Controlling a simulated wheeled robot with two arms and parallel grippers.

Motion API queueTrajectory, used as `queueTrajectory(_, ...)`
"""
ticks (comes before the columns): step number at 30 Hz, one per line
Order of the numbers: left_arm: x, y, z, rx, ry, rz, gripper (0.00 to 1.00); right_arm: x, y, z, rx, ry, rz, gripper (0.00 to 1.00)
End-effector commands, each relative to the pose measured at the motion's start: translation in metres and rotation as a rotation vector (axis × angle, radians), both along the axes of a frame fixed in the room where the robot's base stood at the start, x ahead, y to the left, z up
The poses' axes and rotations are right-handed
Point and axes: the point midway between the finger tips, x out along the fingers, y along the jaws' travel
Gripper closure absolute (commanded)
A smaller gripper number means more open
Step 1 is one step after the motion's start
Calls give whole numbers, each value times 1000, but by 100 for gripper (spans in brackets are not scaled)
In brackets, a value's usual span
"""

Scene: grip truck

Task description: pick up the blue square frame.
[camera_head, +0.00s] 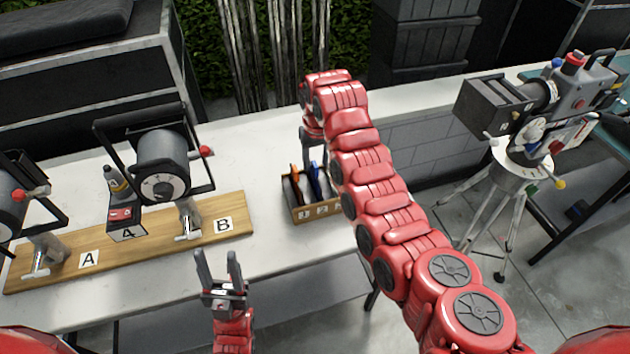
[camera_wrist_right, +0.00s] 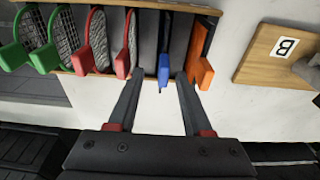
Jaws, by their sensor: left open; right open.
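The blue square frame (camera_wrist_right: 164,68) stands edge-on in a wooden box (camera_wrist_right: 140,4), between a red frame (camera_wrist_right: 127,55) and an orange frame (camera_wrist_right: 202,60). In the head view its blue edge (camera_head: 315,172) shows in the box, partly behind my right arm. My right gripper (camera_wrist_right: 158,76) is open, with the blue frame's near end between its fingertips in the picture; I cannot tell whether they touch it. My left gripper (camera_head: 221,262) is open and empty, in front of the table.
Green frames (camera_wrist_right: 45,50) stand further along the box. A wooden board (camera_head: 130,237) labelled A and B with mounted lamps (camera_head: 163,168) lies left of the box. A camera on a tripod (camera_head: 530,115) stands at the right.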

Motion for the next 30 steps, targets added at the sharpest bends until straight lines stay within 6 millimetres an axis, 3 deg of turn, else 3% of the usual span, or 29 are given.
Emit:
queueTrajectory(5,0,0,27,0,0,0,50,-5,3,-22,-1,8,1,50)
queueTrajectory(10,0,0,30,0,0,0,50,-1,3,-43,-1,3,1,50)
queueTrajectory(16,0,0,28,0,0,0,50,0,3,-45,1,-1,0,50)
queueTrajectory(24,0,0,28,0,0,0,50,0,3,-45,1,-1,0,97)
queueTrajectory(30,0,0,28,0,0,0,50,0,3,-45,1,0,0,100)
